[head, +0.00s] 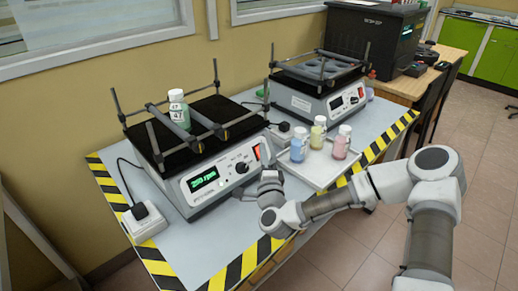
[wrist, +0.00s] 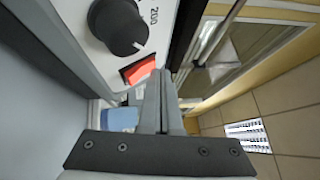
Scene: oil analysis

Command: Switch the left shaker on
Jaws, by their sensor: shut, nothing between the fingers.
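The left shaker (head: 212,172) is a grey and white box with a black top platform and clamp bars. Its display (head: 203,180) is lit with green text that seems to read 250 rpm. A black knob (head: 241,168) sits right of the display, and it is large in the wrist view (wrist: 118,25). The red rocker switch (wrist: 140,70) is beside the knob; it also shows in the head view (head: 257,153). My gripper (wrist: 161,78) is shut and empty, its fingertips close to the switch; contact cannot be told. It is at the shaker's front right corner in the head view (head: 267,170).
A bottle (head: 177,108) stands between the left shaker's bars. The right shaker (head: 320,92) is behind. A tray (head: 318,172) with blue, yellow and pink bottles lies right of my gripper. A white power socket (head: 144,221) stands at the left. The table front is clear.

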